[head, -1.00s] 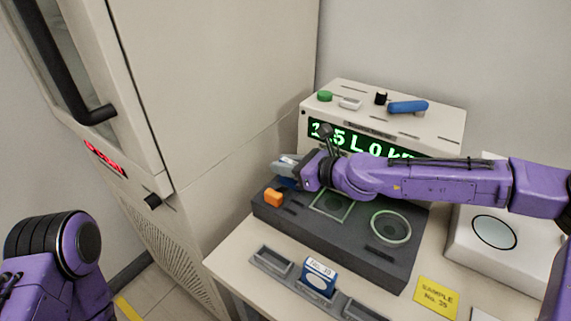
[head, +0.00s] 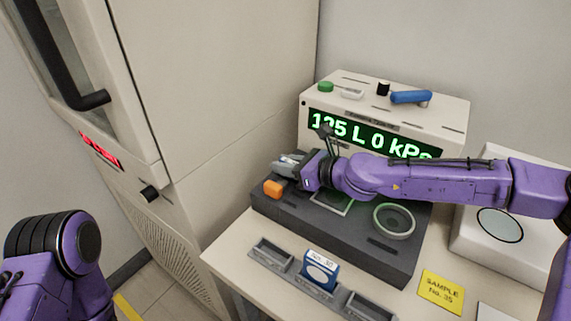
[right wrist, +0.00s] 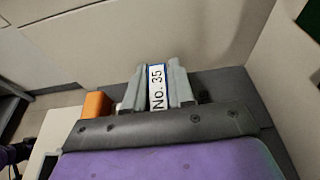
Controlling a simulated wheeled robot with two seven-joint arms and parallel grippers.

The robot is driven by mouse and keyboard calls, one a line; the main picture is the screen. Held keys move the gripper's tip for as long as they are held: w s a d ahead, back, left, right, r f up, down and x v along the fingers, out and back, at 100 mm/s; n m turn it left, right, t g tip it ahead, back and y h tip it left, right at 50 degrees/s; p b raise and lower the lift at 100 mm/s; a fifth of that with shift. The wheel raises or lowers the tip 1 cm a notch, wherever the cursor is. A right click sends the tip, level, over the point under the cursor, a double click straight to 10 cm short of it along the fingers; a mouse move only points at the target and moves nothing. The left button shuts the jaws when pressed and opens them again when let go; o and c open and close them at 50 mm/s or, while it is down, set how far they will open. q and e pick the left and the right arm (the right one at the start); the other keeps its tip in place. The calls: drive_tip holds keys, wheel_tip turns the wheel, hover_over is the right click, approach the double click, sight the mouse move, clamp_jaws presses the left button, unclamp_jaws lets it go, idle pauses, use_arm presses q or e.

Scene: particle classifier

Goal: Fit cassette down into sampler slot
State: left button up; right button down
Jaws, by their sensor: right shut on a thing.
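My right gripper (head: 285,160) is over the left back part of the dark sampler block (head: 360,250). It is shut on the cassette (right wrist: 157,88), which has a white "No. 35" label with blue edges and stands between the two grey fingers in the right wrist view. In the head view the cassette is hidden by the gripper. The sampler slot under it is hidden too, so I cannot tell how deep the cassette sits. My left gripper is out of view.
An orange block (head: 273,188) is close beside the gripper. A blue numbered cassette (head: 319,271) stands in the grey rack (head: 270,254) in front. A yellow "SAMPLE No. 35" card (head: 441,292) lies to the right. The lit display (head: 370,137) and a tall cabinet (head: 220,90) bound the space.

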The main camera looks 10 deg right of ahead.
drive_tip(key=c, duration=0.9)
unclamp_jaws()
drive_tip(key=shift+d, duration=0.1)
drive_tip(key=p+v, duration=0.1)
drive_tip(key=v, duration=0.2)
drive_tip(key=p+v, duration=0.2)
drive_tip(key=v, duration=0.1)
drive_tip(key=p+v, duration=0.2)
drive_tip(key=v, duration=0.2)
drive_tip(key=shift+w+r, duration=0.1)
drive_tip(key=shift+r, duration=0.3)
drive_tip(key=shift+s, duration=0.2)
drive_tip(key=shift+s+f, duration=0.1)
drive_tip(key=shift+f, duration=0.15)
drive_tip(key=shift+d, duration=0.1)
